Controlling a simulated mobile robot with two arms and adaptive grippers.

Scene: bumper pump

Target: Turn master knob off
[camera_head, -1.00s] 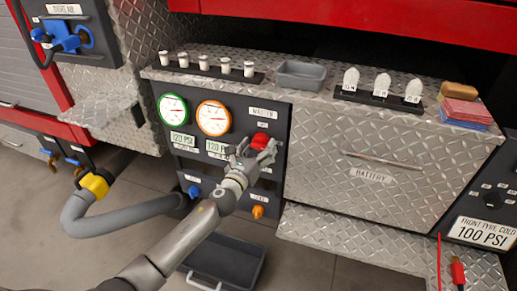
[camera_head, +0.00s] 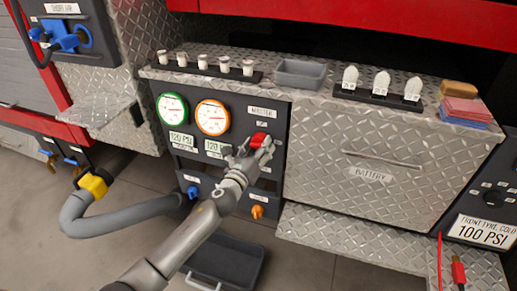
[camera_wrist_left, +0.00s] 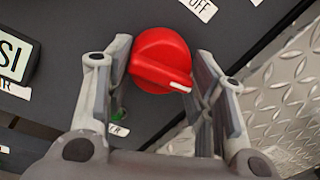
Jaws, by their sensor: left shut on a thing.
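The red master knob (camera_head: 258,139) is on the dark pump panel (camera_head: 279,112), below a label that reads MASTER. My left gripper (camera_head: 254,149) is at the knob, its fingers on either side. In the left wrist view the round red knob (camera_wrist_left: 160,60) sits between the two fingers of the left gripper (camera_wrist_left: 165,75), which is shut on it. The knob's white mark points to the lower right in that view. An OFF label (camera_wrist_left: 199,8) shows above the knob, partly cut off. My right gripper is not in view.
A green-rimmed gauge (camera_head: 173,109) and an orange-rimmed gauge (camera_head: 212,117) are left of the knob. Blue (camera_head: 193,192) and orange (camera_head: 257,212) valves sit lower. A diamond-plate battery box (camera_head: 375,165) is right of the panel. A grey tray (camera_head: 228,262) lies on the floor below.

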